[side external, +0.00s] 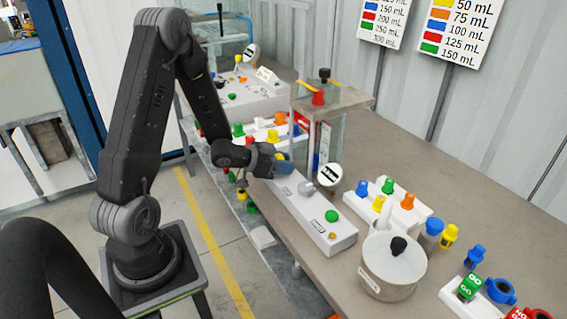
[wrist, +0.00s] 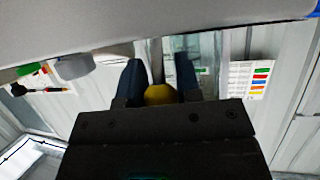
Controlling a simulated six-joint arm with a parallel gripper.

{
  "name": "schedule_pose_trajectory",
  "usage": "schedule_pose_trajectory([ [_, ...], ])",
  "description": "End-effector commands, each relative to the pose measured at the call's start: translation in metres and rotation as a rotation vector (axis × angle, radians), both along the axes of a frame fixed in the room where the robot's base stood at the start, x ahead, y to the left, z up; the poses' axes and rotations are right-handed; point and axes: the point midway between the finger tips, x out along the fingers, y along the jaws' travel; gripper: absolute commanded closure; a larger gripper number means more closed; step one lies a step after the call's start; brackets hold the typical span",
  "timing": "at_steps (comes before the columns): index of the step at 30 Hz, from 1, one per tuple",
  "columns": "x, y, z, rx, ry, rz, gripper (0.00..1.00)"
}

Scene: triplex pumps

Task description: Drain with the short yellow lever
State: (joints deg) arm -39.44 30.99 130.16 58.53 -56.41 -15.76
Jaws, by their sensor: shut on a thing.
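The base carries a grey knob (side external: 306,188) and a green button (side external: 332,216).
A pot (side external: 391,268) with a black-knobbed stick stands at right front. A white rack (side external: 399,207) holds coloured caps. A clear column with a red and yellow top (side external: 319,97) rises behind the base. Colour charts (side external: 452,30) hang on the wall.

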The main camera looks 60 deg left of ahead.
Motion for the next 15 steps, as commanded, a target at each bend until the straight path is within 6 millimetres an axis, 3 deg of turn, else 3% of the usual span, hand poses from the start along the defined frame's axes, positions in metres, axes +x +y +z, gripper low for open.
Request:
schedule_pose_trajectory([
  [15, -0.0052, 0.0043, -0.0021, 0.001, -0.109, 0.015, 1.0],
])
